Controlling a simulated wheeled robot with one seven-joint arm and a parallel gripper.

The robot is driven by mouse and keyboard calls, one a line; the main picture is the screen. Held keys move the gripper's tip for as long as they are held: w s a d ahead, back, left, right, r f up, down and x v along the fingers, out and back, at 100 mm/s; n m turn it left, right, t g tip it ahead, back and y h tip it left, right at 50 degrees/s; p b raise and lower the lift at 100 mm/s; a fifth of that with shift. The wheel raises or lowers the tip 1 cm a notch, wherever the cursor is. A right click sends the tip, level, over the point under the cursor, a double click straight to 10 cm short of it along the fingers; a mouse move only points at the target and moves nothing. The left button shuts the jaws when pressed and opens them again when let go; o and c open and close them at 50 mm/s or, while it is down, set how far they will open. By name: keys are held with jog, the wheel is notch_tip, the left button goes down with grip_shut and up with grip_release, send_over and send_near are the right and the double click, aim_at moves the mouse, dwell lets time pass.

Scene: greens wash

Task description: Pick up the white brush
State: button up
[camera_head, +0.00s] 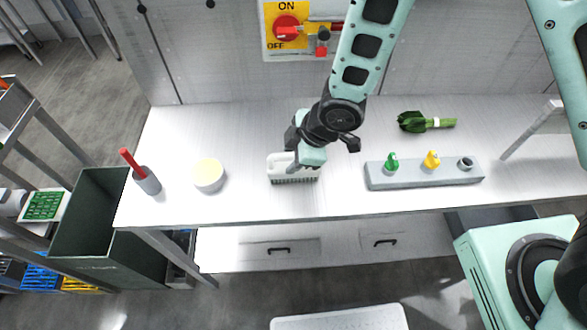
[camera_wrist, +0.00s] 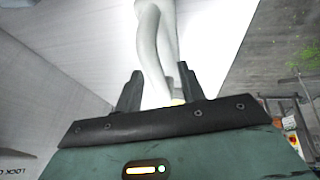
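The white brush (camera_head: 281,172) lies on the pale worktop (camera_head: 250,208), with a dark row along its front edge. My gripper (camera_head: 323,158) is over its right part and hides some of it. The two dark fingers stand apart. In the wrist view, a smooth white curved piece (camera_wrist: 151,50), apparently the brush handle, runs between the spread fingers of my gripper (camera_wrist: 160,75). I cannot tell whether either finger touches it.
Right are a grey block (camera_head: 425,178) with green and yellow pegs and a green leafy bundle (camera_head: 412,122). A switch panel (camera_head: 288,30) is behind.

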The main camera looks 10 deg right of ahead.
grip_shut()
jog(key=shift+r, duration=0.1)
notch_tip(320, 180, up, 10)
jog(key=shift+f+p, duration=0.1)
jog(key=shift+p, duration=0.5)
